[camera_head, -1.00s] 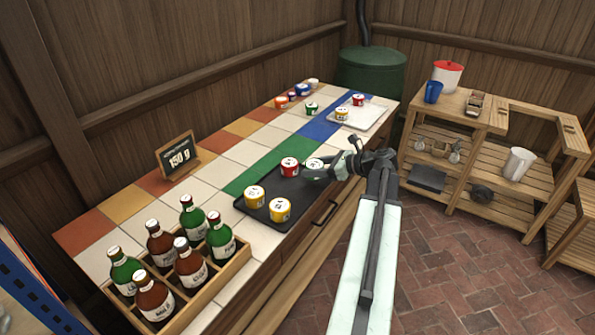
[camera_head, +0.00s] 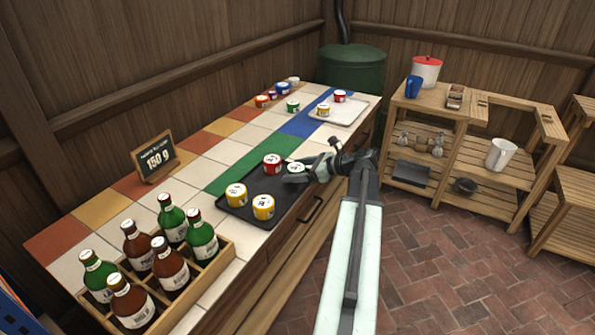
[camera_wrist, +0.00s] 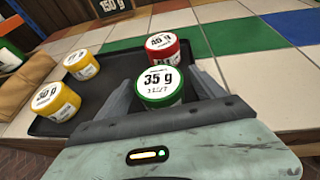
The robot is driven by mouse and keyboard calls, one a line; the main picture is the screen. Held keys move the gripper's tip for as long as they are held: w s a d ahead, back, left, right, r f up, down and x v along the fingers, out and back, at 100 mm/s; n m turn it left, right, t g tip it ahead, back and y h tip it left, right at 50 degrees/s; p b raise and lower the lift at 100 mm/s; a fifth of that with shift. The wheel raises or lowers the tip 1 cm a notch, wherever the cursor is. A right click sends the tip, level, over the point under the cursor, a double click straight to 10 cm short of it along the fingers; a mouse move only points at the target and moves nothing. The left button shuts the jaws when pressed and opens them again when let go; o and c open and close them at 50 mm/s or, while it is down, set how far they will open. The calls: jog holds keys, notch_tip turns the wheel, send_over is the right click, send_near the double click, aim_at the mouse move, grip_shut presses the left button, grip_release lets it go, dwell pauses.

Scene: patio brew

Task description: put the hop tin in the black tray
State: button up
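The black tray (camera_head: 250,214) lies on the near edge of the tiled counter. It holds a red tin (camera_head: 272,164) and two yellow tins, one left (camera_head: 236,195) and one in front (camera_head: 263,207). My gripper (camera_head: 298,174) is at the tray's far right part, its fingers either side of a white-lidded green tin (camera_wrist: 160,88) marked 35 g. The small word on its lid is hard to read. The tin is upright, right beside the red tin (camera_wrist: 167,48), at or just above the tray floor; its base contact is unclear. The fingers appear closed on it.
A pale tray (camera_head: 343,112) with red and yellow tins stands farther back, with another green tin (camera_head: 293,106) and several tins near it. A wooden bottle crate (camera_head: 205,284) is at the front left. A weight sign (camera_head: 156,159) stands behind.

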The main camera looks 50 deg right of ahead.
jog(key=shift+r, duration=0.2)
jog(key=p+v, duration=0.5)
jog(key=v, duration=0.7)
